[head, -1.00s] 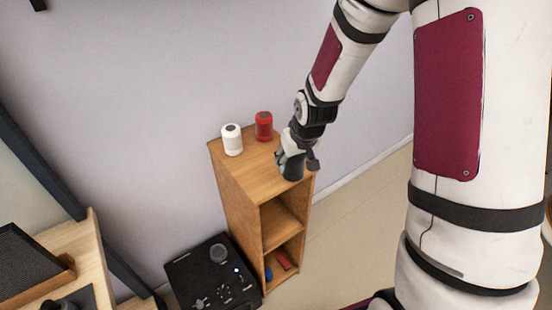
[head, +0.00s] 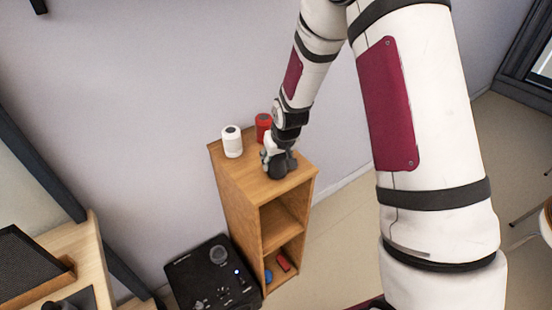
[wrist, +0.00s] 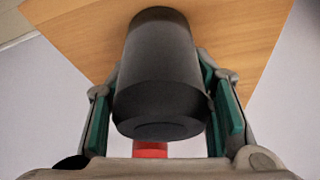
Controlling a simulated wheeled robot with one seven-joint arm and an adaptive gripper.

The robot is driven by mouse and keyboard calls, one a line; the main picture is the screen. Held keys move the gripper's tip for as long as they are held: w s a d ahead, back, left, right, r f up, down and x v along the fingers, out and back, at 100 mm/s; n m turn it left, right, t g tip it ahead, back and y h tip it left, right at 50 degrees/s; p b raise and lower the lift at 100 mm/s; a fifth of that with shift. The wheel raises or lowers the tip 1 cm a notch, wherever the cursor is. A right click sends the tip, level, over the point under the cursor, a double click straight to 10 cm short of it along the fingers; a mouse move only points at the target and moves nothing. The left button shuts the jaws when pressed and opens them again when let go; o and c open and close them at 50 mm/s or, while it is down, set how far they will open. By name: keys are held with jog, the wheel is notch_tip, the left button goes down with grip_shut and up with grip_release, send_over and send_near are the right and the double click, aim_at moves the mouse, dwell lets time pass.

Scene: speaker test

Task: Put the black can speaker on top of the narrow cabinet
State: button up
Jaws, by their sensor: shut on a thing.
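The black can speaker (head: 279,170) is in my gripper (head: 278,160), over the middle of the wooden top of the narrow cabinet (head: 238,178). In the wrist view the dark speaker (wrist: 158,75) sits between the two green-padded fingers of my gripper (wrist: 163,108), which is shut on it. The cabinet top (wrist: 85,35) lies beyond it. The speaker looks about upright in the head view. I cannot tell whether its bottom touches the top or hangs just above it.
A white can (head: 232,142) and a red can (head: 263,127) stand at the back of the cabinet top, left of and behind my gripper. The red can shows partly in the wrist view (wrist: 150,149). A black box with knobs (head: 212,278) stands left of the cabinet.

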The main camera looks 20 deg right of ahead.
jog(key=o, duration=1.4)
jog(key=shift+f, duration=0.15)
jog(key=s+f+v, duration=0.1)
jog(key=s+v, duration=0.2)
jog(key=v, duration=1.2)
jog(key=s+a+f+v, duration=0.15)
jog(key=s+v, duration=0.25)
jog(key=v, duration=1.1)
jog(key=shift+m, duration=0.3)
jog(key=s+r, duration=0.1)
jog(key=s, duration=0.4)
jog(key=s+d+r, duration=0.1)
jog(key=s, duration=0.4)
jog(key=s+r, duration=0.1)
jog(key=s, duration=0.4)
jog(key=shift+d+r, duration=0.2)
jog(key=shift+d, duration=0.05)
jog(key=shift+w, duration=0.1)
